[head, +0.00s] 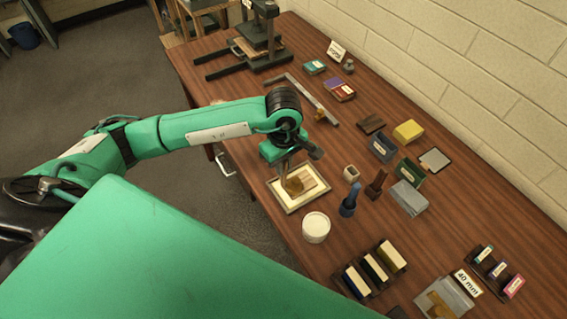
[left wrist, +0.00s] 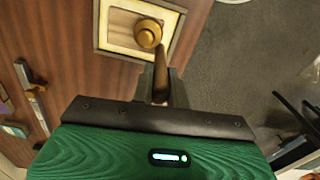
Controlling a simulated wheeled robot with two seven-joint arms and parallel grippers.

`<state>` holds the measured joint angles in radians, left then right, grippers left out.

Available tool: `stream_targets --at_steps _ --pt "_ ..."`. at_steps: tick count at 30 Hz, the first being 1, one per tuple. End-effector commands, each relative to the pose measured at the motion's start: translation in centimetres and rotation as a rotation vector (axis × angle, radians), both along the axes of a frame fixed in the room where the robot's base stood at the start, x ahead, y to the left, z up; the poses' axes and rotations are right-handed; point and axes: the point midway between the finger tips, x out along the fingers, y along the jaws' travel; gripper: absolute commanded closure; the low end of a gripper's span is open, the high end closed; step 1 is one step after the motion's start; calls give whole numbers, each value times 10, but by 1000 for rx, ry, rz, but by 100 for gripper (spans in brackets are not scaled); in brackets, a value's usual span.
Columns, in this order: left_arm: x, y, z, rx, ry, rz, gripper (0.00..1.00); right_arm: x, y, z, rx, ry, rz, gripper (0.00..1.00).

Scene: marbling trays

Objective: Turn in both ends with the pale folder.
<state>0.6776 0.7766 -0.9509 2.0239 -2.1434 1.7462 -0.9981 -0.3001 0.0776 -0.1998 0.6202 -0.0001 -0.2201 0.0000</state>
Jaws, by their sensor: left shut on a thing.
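My left gripper (head: 291,172) is over the near edge of the table, above a pale-bordered board (head: 282,203) with a brownish striped piece (head: 312,184) on it. It is shut on a brown-handled tool with a round tan knob (head: 293,187). In the left wrist view the brown handle (left wrist: 160,75) rises from between the fingers, and the knob (left wrist: 147,35) covers part of the board (left wrist: 104,25). Whether the knob touches the board I cannot tell. I cannot make out a pale folder for certain. My right gripper is not in view.
A white round tub (head: 316,227), a blue-handled tool (head: 348,200) and a dark brown tool (head: 376,184) stand close by on the right. A black rack (head: 351,285) is nearer. A metal straightedge (head: 300,95) and a dark press (head: 262,45) lie farther back.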

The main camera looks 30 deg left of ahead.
Motion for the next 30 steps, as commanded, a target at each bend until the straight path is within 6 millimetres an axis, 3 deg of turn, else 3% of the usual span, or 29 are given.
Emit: stream_targets --at_steps 30 --pt "-4 -8 -1 0 -1 0 100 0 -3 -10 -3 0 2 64"
